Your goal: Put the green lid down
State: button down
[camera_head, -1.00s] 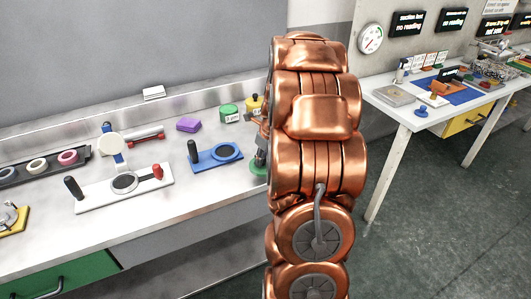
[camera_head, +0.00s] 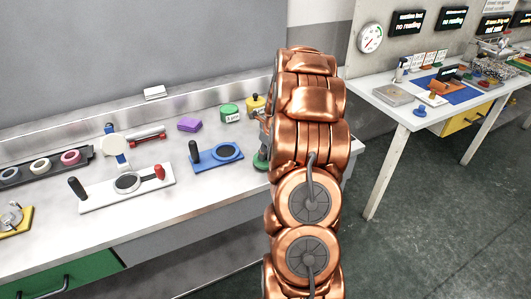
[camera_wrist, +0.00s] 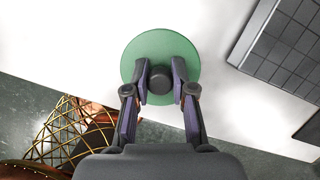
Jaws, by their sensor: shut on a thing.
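The green lid (camera_wrist: 160,52) is a round disc with a dark knob in its middle, seen from above in the wrist view. My gripper (camera_wrist: 160,82) is shut on the knob, one finger on each side. Under the lid is a pale, plain surface (camera_wrist: 75,40). In the head view the lid's green edge (camera_head: 260,161) shows at the right part of the bench, just left of my copper arm, which hides most of it and most of my gripper. I cannot tell whether the lid touches the bench.
A blue plate with a black handle (camera_head: 217,156) lies left of the lid. A green jar (camera_head: 229,112) and a yellow jar (camera_head: 256,103) stand behind. A white plate (camera_head: 130,191) is farther left. The wrist view shows a dark gridded block (camera_wrist: 285,45) right of the lid and a gold wire basket (camera_wrist: 70,138) below left.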

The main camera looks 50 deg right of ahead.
jog(key=shift+f, duration=0.45)
jog(key=c, duration=1)
grip_release()
jog(key=shift+f, duration=0.1)
